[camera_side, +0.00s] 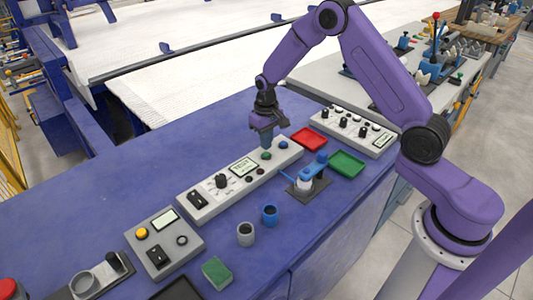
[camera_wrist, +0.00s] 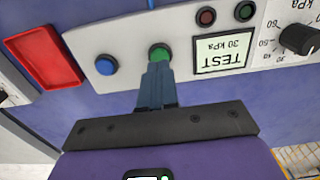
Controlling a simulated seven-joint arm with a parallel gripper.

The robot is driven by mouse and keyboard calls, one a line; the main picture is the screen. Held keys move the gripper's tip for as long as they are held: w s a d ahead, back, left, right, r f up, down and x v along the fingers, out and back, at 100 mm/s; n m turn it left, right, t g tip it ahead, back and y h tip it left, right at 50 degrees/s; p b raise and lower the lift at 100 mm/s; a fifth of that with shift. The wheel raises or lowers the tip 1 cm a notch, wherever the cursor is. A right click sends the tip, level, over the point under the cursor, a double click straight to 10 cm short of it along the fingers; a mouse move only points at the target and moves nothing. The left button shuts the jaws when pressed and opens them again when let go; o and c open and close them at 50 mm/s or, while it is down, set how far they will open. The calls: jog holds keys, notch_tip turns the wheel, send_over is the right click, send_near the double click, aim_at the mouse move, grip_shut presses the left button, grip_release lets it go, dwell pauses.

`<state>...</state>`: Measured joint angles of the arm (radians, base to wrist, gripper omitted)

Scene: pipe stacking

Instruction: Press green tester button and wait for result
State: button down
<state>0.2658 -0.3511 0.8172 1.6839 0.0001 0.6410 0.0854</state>
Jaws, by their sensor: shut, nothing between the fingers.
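The green tester button (camera_wrist: 159,51) sits on the light panel of the tester (camera_side: 205,200), right of a blue button (camera_wrist: 106,64) in the wrist view. My gripper (camera_wrist: 157,72) is shut and empty, with its fingertips right at the green button. The button also shows just below the fingertips in the side view (camera_side: 266,155). I cannot tell whether they touch or press it. The tester display (camera_wrist: 223,52) reads "TEST 30 kPa", upside down. A red lamp (camera_wrist: 206,16) and a green lamp (camera_wrist: 244,11) beside it look dark.
A red tray (camera_side: 309,138) and a green tray (camera_side: 347,163) lie right of the tester. A blue fixture (camera_side: 306,182) stands in front of it. A grey cup-like piece (camera_side: 246,234) and a blue one (camera_side: 269,214) stand nearby. The blue table is clear at the back left.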

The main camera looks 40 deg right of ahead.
aim_at(266, 155)
jog(key=shift+r, duration=2.1)
jog(key=shift+s+a+r, duration=0.15)
jog(key=shift+a+r, duration=0.05)
jog(key=shift+a, duration=0.05)
jog(key=s+a+r+n, duration=0.3)
jog(key=s+a+r, duration=0.2)
jog(key=s, duration=0.3)
jog(key=s+a+r+n, duration=0.3)
jog(key=s+a+r, duration=0.15)
jog(key=s, duration=0.45)
jog(key=s+d+r+n, duration=0.1)
jog(key=s+d+n, duration=0.1)
jog(key=s, duration=0.8)
jog(key=s+d+r+n, duration=0.2)
jog(key=s+n, duration=0.2)
jog(key=s, duration=0.6)
jog(key=shift+s+d+n, duration=0.2)
jog(key=shift+d+n, duration=0.1)
jog(key=shift+d, duration=0.05)
